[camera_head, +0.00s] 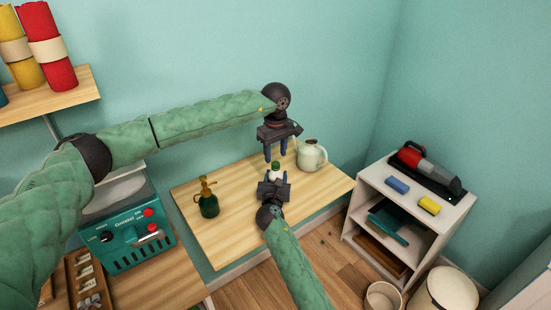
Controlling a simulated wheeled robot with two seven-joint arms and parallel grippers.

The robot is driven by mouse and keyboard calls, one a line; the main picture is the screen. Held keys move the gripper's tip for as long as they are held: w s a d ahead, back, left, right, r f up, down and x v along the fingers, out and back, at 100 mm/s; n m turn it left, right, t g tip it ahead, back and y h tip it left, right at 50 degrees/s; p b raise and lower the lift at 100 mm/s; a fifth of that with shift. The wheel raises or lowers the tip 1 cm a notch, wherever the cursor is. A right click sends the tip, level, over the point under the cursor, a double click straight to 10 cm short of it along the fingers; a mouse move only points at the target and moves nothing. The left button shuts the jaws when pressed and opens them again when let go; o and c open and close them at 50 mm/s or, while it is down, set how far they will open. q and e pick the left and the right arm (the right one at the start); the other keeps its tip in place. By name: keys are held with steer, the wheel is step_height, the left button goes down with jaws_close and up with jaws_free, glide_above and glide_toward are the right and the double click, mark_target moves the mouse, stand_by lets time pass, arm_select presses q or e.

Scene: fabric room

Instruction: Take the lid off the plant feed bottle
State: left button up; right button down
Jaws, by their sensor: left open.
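The plant feed bottle (275,176) is small and white with a green lid (275,165). It is upright at the wooden table, near its middle.
A green and brass sprayer (208,198) stands on the table (232,236) to the left. A pale watering can (311,155) stands close on the right of the left gripper. A teal machine (128,238) is at left, a white shelf unit (361,188) at right.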

steer(key=c, duration=0.6)
jaws_free()
steer(key=shift+c, duration=0.2)
